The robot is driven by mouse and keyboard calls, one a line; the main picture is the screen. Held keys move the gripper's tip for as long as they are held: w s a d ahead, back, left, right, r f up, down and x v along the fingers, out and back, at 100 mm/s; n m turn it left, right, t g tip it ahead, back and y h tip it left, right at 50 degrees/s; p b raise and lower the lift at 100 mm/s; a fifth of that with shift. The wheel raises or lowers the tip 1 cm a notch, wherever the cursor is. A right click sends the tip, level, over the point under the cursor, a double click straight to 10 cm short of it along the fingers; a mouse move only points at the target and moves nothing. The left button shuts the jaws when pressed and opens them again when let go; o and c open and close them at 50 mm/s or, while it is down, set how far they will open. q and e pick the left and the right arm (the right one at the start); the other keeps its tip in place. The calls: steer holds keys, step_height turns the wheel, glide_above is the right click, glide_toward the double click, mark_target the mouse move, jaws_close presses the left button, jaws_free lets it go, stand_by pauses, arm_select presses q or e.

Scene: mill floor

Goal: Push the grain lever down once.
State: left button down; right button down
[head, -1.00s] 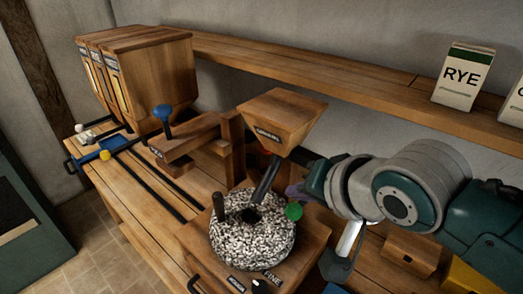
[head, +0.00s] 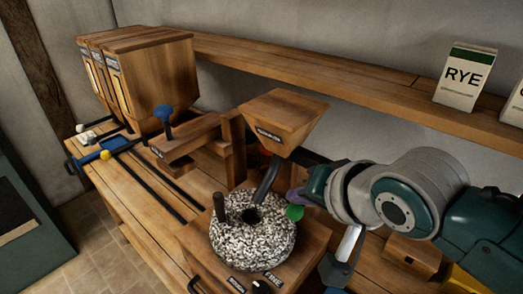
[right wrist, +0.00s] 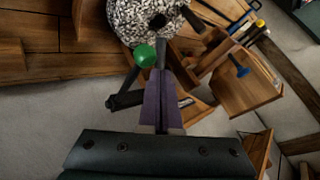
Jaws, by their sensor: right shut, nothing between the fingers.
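A lever with a blue knob (head: 164,114) stands upright at the labelled wooden arm (head: 187,144) left of the hopper; the label is too small to read. A green knob (head: 295,212) sits at the right edge of the speckled millstone (head: 250,236). I cannot tell from labels which is the grain lever. My right gripper (head: 295,193) is shut and empty, just above the green knob. In the right wrist view its purple fingers (right wrist: 161,80) point toward the stone, with the green knob (right wrist: 145,55) just left of their tips. Contact is unclear. My left gripper is out of view.
A wooden hopper (head: 282,120) with a dark chute (head: 266,178) stands close behind the gripper. A bin block (head: 150,65) is at the back left, and a shelf (head: 300,75) with a RYE box (head: 465,76) runs along the wall. The bench's left part is mostly clear.

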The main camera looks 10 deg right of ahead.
mark_target(298, 215)
steer(key=shift+f, duration=0.2)
steer(key=shift+f+b, duration=0.65)
steer(key=shift+f, duration=0.05)
stand_by(0.7)
steer(key=shift+f, duration=0.35)
steer(key=shift+f+b, duration=0.7)
steer(key=shift+b, duration=0.05)
stand_by(0.5)
steer(key=shift+f+b, duration=0.35)
steer(key=shift+f, duration=0.1)
stand_by(0.4)
steer(key=shift+r, duration=0.15)
stand_by(0.5)
steer(key=shift+r+p, duration=0.2)
steer(key=shift+p, duration=0.2)
steer(key=shift+r+p, duration=2.5)
steer(key=shift+p, duration=0.1)
